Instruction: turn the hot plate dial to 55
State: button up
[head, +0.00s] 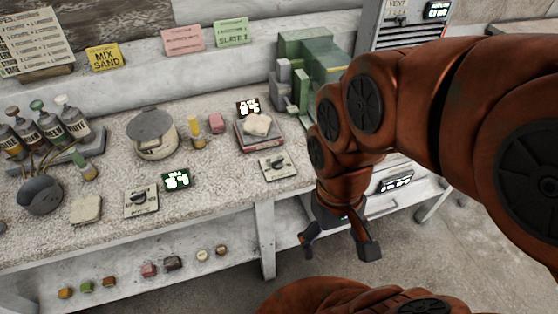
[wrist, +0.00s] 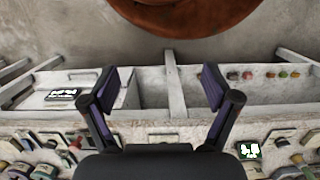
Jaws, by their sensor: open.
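A dial plate (head: 278,167) with a dark knob lies on the bench just in front of a low square hot plate (head: 260,140) that bears a pale slab. A small dark display (head: 248,106) stands behind it; its digits are too blurred to read surely. A second dial plate (head: 140,203) lies farther left, beside a green-lit display (head: 177,180). Lettering on both plates is unclear. My gripper (head: 338,243) is open and empty, pointing down in front of the bench edge, right of and apart from the nearer dial. Its spread fingers also show in the wrist view (wrist: 160,88).
A lidded pot (head: 154,140), a grey bowl (head: 40,195) and several bottles stand on the bench's left half. A green machine (head: 310,70) stands at the back. A lower shelf (head: 120,285) holds small coloured blocks. Floor is clear at the lower right.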

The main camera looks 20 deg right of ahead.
aim_at(277, 163)
jog(key=k, duration=0.5)
jog(key=z, duration=1.15)
jog(key=i, duration=0.85)
jog(key=u, duration=2.5)
